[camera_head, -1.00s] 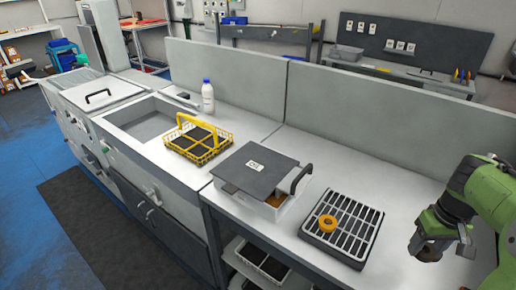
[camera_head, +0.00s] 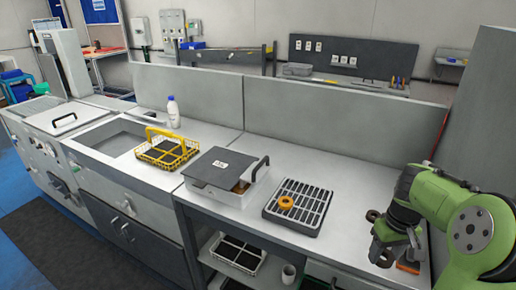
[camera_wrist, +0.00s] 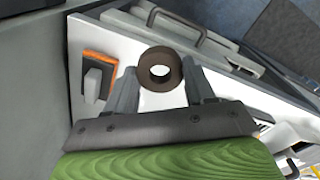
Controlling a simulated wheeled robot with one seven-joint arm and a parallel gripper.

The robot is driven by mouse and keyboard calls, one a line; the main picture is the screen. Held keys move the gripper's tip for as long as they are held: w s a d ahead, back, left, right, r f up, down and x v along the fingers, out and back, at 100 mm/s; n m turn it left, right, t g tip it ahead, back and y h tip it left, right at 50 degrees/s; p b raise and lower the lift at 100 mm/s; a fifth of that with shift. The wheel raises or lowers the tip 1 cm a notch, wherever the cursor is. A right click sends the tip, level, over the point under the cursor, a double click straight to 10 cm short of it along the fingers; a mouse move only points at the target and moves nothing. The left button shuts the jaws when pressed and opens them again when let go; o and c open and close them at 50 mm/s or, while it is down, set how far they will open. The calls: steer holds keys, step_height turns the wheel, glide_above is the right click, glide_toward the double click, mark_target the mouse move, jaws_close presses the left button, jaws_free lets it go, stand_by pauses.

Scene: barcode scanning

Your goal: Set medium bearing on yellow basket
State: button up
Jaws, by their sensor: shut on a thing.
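My gripper (camera_head: 386,258) is on the right side of the head view, over the near right part of the counter. It is shut on a dark brown ring-shaped bearing (camera_wrist: 160,69), which shows between its fingers in the wrist view. In the head view the bearing (camera_head: 382,262) is partly hidden under the fingers. The yellow basket (camera_head: 166,153), a wire basket with an arched handle and dark inserts, stands at the sink's right edge, far to the left of my gripper.
A grey box with a lid (camera_head: 222,168) and a slatted rack (camera_head: 297,222) holding an orange ring (camera_head: 285,202) stand between the basket and my gripper. Another dark ring (camera_head: 373,215) lies behind my gripper. A white bottle (camera_head: 173,112) stands behind the basket. A tall panel (camera_head: 472,100) rises at right.

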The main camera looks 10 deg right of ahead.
steer(key=w+a+f, duration=0.3)
steer(key=a+f, duration=0.6)
steer(key=a, duration=0.2)
steer(key=w+a+f, duration=0.3)
steer(key=a+f, duration=0.7)
steer(key=shift+w+a, duration=0.3)
steer(key=shift+a, duration=0.1)
